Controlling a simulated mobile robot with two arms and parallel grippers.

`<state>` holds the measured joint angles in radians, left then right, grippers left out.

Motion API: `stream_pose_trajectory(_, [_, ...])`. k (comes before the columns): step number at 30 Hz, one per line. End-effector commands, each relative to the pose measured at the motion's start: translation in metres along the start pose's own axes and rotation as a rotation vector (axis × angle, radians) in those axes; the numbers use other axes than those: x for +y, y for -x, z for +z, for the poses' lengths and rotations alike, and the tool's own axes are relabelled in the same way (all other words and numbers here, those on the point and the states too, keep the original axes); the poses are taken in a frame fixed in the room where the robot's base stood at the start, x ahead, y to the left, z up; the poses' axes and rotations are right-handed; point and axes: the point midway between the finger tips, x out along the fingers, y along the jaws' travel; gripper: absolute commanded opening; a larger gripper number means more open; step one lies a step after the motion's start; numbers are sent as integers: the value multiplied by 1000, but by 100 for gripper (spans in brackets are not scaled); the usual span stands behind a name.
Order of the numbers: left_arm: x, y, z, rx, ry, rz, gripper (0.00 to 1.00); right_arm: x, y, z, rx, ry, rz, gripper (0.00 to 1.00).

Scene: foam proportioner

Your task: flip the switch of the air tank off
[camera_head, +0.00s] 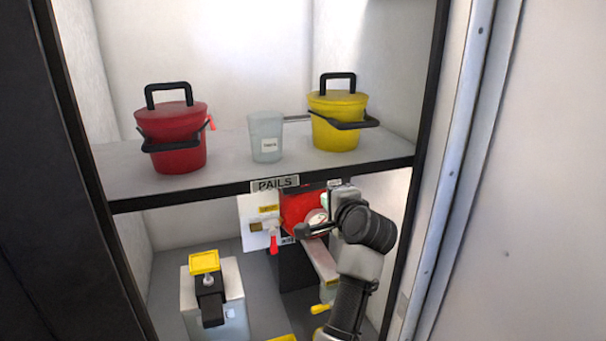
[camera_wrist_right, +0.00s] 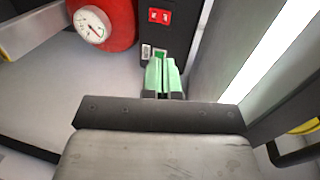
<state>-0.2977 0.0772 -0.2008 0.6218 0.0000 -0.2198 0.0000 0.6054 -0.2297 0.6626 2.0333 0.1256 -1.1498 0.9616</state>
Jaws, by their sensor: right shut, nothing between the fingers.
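The red air tank (camera_head: 297,207) stands under the shelf, partly hidden by my right arm. In the right wrist view the tank (camera_wrist_right: 112,16) shows at the upper left with its round white gauge (camera_wrist_right: 92,25). A small red rocker switch (camera_wrist_right: 160,16) sits on a black panel (camera_wrist_right: 178,38) just right of the tank. My right gripper (camera_wrist_right: 163,62) is shut and empty, its green fingertips close below the switch. I cannot tell whether they touch the panel. In the head view the switch is hidden behind my right arm. My left gripper is not in view.
The shelf (camera_head: 232,181) above holds a red pail (camera_head: 176,138), a clear cup (camera_head: 265,138) and a yellow pail (camera_head: 337,122). A white panel with a red-handled valve (camera_head: 273,243) is left of the tank. A box with a yellow-topped fitting (camera_head: 205,262) stands lower left.

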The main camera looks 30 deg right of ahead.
Motion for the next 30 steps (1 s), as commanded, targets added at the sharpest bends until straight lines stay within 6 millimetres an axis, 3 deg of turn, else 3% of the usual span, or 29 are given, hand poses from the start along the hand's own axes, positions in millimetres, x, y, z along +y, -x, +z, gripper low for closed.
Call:
stream_pose_trajectory(10, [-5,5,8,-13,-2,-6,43,-1,-13,0,-2,3,3,0])
stream_pose_trajectory(24, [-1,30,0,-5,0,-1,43,-2,-99,0,-2,3,3,0])
stream_pose_trajectory(30, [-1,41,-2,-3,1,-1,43,-9,-125,0,-1,4,2,0])
